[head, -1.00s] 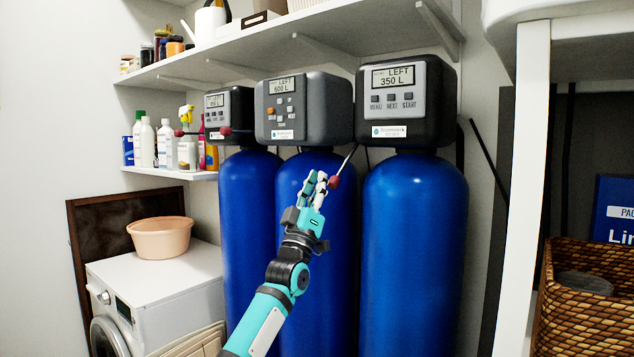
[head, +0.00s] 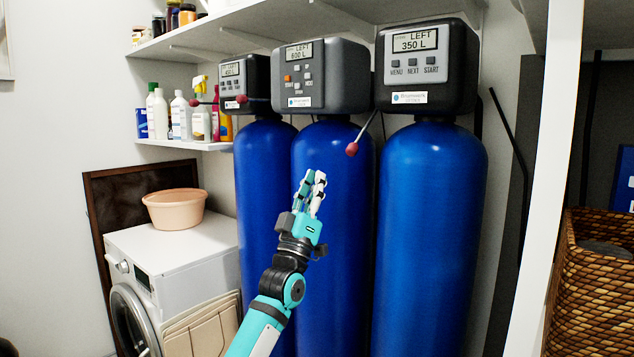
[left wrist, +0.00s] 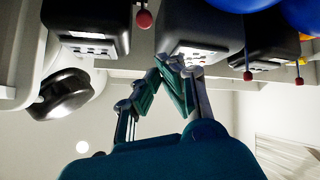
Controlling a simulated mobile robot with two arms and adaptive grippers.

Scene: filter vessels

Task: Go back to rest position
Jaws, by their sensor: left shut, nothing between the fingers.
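My left gripper (head: 313,181) is raised in front of the middle blue vessel, shut and empty. It also shows in the left wrist view (left wrist: 168,62), its fingers together. Three blue filter vessels stand in a row: the left one (head: 259,170), the middle one (head: 345,180) and the right one (head: 430,200). Each has a dark control head; the right head (head: 425,68) reads "LEFT 350 L". A lever with a red knob (head: 352,149) hangs between the middle and right heads, above and apart from my gripper. My right gripper is not in view.
A washing machine (head: 170,255) with a peach basin (head: 174,209) on it stands at the left. Bottles (head: 178,115) stand on a small shelf. A white post (head: 545,180) and a wicker basket (head: 590,285) are at the right. A long shelf (head: 225,30) runs above.

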